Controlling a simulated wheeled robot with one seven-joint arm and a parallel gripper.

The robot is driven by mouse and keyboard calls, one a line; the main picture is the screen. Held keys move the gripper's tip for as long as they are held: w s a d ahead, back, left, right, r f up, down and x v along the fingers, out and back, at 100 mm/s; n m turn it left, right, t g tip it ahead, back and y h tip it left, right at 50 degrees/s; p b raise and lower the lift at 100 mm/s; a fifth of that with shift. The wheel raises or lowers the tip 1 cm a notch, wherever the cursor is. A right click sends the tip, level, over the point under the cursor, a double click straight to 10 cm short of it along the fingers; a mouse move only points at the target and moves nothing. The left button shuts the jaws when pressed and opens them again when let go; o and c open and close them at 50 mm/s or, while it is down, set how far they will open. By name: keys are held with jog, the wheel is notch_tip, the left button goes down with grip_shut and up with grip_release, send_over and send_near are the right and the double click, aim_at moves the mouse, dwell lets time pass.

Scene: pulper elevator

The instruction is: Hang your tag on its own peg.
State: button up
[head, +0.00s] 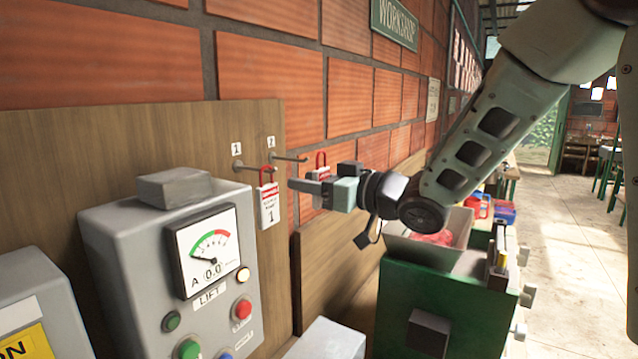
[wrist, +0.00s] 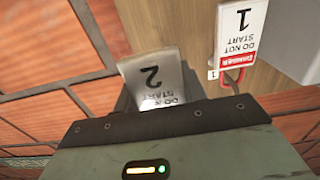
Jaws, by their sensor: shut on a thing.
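My gripper (head: 318,186) is shut on a white tag numbered 2 (wrist: 152,82), which has a red top and red loop (head: 320,172) in the head view. The fingers hide most of this tag there. Peg 2 (head: 288,158) sticks out of the wooden board under a small "2" label (head: 271,142) and looks bare. The held tag is just right of its tip in the picture; I cannot tell the depth gap. Tag 1 (head: 269,206) hangs by its red loop on peg 1 (head: 250,167), left of my gripper. Tag 1 also shows in the wrist view (wrist: 240,32).
A grey control box (head: 150,290) with a gauge and buttons stands in front of the board (head: 120,140) at the left. A green cabinet (head: 440,300) with an open box (head: 425,250) is below my arm. Open floor (head: 570,250) lies at the right.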

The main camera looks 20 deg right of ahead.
jog(key=shift+w+a+f+b, duration=0.25)
jog(key=shift+w+a, duration=0.2)
jog(key=shift+w, duration=0.2)
jog(key=shift+w+a+f+b, duration=0.2)
jog(key=shift+w+a, duration=0.25)
jog(key=shift+w, duration=0.15)
jog(key=shift+w+a+f+b, duration=0.25)
jog(key=shift+w+a, duration=0.2)
jog(key=shift+w, duration=0.2)
jog(key=o, duration=1.1)
jog(key=shift+c, duration=0.2)
jog(key=b+v, duration=0.5)
jog(key=v, duration=1.2)
jog(key=shift+s, duration=0.15)
